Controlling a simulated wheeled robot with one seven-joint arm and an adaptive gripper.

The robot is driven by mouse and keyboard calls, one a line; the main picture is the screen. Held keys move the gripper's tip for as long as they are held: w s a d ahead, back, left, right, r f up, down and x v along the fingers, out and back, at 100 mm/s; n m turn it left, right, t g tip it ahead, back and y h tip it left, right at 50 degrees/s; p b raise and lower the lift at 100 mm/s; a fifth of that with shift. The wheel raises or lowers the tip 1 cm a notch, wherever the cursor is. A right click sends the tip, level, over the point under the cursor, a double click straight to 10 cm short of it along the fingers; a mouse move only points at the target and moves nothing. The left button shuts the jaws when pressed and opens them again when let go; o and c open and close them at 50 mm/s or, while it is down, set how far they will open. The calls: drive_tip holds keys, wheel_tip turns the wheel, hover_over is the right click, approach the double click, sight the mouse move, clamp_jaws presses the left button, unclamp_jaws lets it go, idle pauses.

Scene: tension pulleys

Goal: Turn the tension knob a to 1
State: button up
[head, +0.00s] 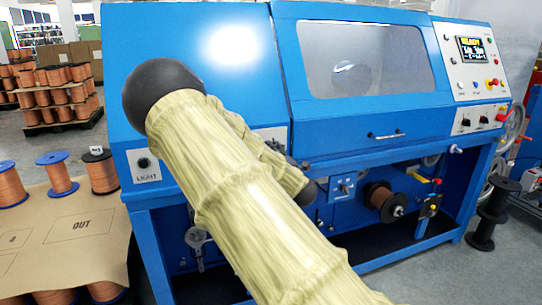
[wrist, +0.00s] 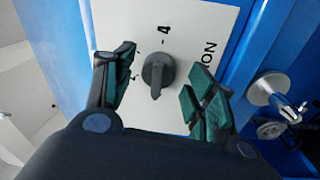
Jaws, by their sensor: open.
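In the wrist view a dark grey knob (wrist: 156,75) sits on a white plate (wrist: 185,20). A "4" is printed above it in the picture, and lettering ending in "ION" runs along its right side. Other marks at its left are partly covered by a finger. The knob's narrow end points down in the picture. My gripper (wrist: 163,72) is open, with one green-padded finger left of the knob and the other to its right. Gaps show between the knob and both fingers. In the head view my arm hides the gripper and this knob.
The blue machine (head: 190,45) fills the middle of the head view. A table (head: 60,240) with spools stands at left. A metal post (wrist: 268,90) sticks out right of the plate.

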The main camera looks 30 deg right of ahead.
drive_tip(key=r+v, duration=0.1)
drive_tip(key=v, duration=1)
drive_tip(key=shift+s+f, duration=0.2)
drive_tip(key=shift+f, duration=0.3)
drive_tip(key=s+a+f+m+g, duration=0.25)
drive_tip(key=s+f, duration=0.25)
drive_tip(key=f, duration=0.6)
drive_tip(key=s+a+f+m+g, duration=0.2)
drive_tip(key=s+f+m+g, duration=0.15)
drive_tip(key=f, duration=0.75)
drive_tip(key=s+a+f+m+g, duration=0.25)
drive_tip(key=s+f, duration=0.25)
drive_tip(key=f, duration=0.6)
drive_tip(key=s+a+f+m+g+y, duration=0.1)
drive_tip(key=s+a+f+m+g, duration=0.15)
drive_tip(key=s+a+f, duration=0.4)
drive_tip(key=s+a+f+m+g+y, duration=0.15)
drive_tip(key=s+a+f+g, duration=0.25)
drive_tip(key=s+a, duration=0.55)
drive_tip(key=s+a+f+m+g+y, duration=0.15)
drive_tip(key=s+a+f+g, duration=0.35)
drive_tip(key=s, duration=0.7)
wheel_tip(320, 180, up, 12)
drive_tip(key=d+t+p, duration=0.1)
drive_tip(key=p, duration=1.1)
drive_tip(key=shift+w+d, duration=0.2)
drive_tip(key=shift+d, duration=0.15)
